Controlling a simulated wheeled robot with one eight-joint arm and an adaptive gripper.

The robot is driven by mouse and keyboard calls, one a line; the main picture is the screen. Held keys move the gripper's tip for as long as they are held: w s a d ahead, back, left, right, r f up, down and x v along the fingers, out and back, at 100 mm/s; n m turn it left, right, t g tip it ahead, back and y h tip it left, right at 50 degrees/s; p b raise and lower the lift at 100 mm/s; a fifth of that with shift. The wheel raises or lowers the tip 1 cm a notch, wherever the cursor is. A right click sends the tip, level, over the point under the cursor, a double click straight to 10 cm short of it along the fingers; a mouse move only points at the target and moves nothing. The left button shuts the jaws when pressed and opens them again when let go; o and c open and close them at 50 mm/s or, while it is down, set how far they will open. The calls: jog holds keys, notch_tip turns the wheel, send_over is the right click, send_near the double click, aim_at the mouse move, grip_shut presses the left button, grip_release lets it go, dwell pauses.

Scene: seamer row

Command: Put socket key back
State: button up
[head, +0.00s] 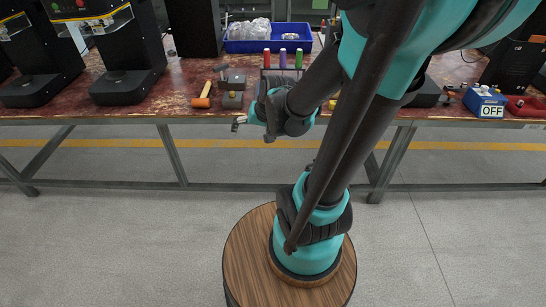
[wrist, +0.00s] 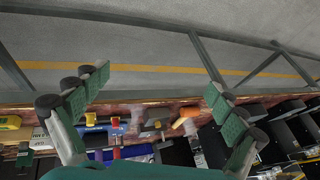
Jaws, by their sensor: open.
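I cannot make out a socket key for certain in either view. Three upright handles, a red one (head: 267,58), a purple one (head: 283,59) and a green one (head: 299,59), stand in a row on the bench behind my arm. My gripper (head: 238,123) is at the bench's front edge, left of my forearm. In the wrist view my gripper (wrist: 155,85) has its two green-padded fingers wide apart, with nothing between them. Small red, yellow and blue items show past the fingers, too small to name. My forearm hides part of the bench.
The red-brown bench (head: 135,107) holds an orange-handled hammer (head: 203,95), dark blocks (head: 232,100), a blue crate (head: 249,46) with clear bags, and black machines (head: 128,75) at left. A blue box marked OFF (head: 485,98) stands at right. The floor before the bench is clear.

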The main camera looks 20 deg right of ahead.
jog(key=s+d+f+n+g+h, duration=0.1)
jog(key=s+d+f+n+h, duration=0.1)
jog(key=s, duration=0.7)
jog(key=shift+d+f+n, duration=0.55)
jog(key=shift+d+n, duration=0.05)
jog(key=shift+d, duration=0.4)
